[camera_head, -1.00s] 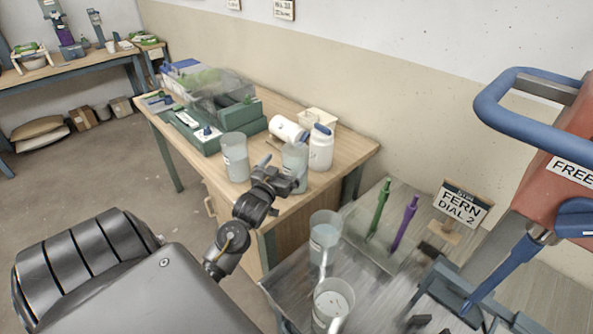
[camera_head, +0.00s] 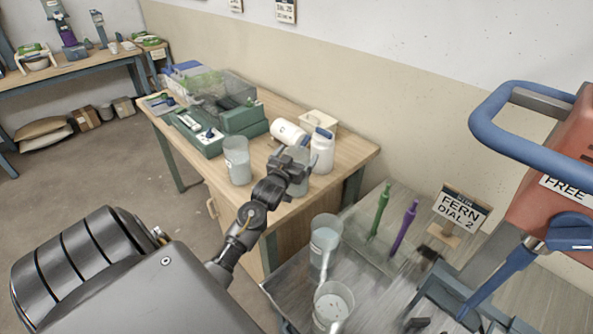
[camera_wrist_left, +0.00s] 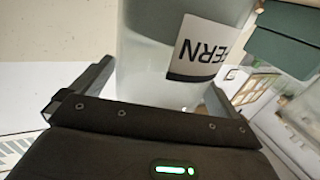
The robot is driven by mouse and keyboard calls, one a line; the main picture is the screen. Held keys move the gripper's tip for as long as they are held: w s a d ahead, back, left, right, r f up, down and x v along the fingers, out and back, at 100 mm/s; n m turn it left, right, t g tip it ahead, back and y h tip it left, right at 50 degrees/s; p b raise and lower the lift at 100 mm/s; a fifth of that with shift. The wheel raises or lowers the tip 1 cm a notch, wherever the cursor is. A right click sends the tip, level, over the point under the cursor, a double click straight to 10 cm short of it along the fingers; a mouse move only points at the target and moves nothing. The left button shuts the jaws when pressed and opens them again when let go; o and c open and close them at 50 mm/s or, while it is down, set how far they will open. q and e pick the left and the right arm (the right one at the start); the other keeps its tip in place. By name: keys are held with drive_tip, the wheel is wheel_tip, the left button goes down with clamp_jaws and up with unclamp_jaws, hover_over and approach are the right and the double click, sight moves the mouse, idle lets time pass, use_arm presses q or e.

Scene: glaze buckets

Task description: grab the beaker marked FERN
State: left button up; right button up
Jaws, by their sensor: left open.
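The beaker marked FERN (camera_wrist_left: 165,50) is a clear, pale cup. Its label shows upside down in the left wrist view. In the head view the beaker (camera_head: 301,184) stands on the wooden table, partly hidden by my left gripper (camera_head: 291,161). In the left wrist view the open left gripper (camera_wrist_left: 150,95) has one finger on either side of the beaker; I cannot tell whether they touch it. Another similar beaker (camera_head: 237,162) stands to the left on the table. My right gripper is not in view.
A white jar (camera_head: 322,151) stands close to the right of the beaker, with a tipped white jar (camera_head: 287,132) behind. Green equipment (camera_head: 205,135) is at the back left. Two more beakers stand on the grey bench, near a sign reading FERN DIAL 2 (camera_head: 461,209).

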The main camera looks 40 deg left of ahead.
use_arm(q)
drive_tip(key=c, duration=2.1)
drive_tip(key=shift+r, duration=0.1)
drive_tip(key=shift+r, duration=0.2)
drive_tip(key=shift+r+b, duration=0.3)
drive_tip(key=shift+r, duration=0.5)
drive_tip(key=shift+s+d+r+b, duration=0.15)
drive_tip(key=shift+s+d+r, duration=0.25)
drive_tip(key=shift+s+r, duration=1.65)
drive_tip(key=shift+s+d+r+b, duration=0.15)
drive_tip(key=shift+s+d+r, duration=0.3)
drive_tip(key=shift+s+r, duration=1.6)
drive_tip(key=shift+s+d+r+b, duration=0.15)
drive_tip(key=shift+s+d+r, duration=0.25)
drive_tip(key=shift+s+r, duration=1.65)
drive_tip(key=shift+s+f, duration=0.65)
drive_tip(key=shift+s, duration=0.05)
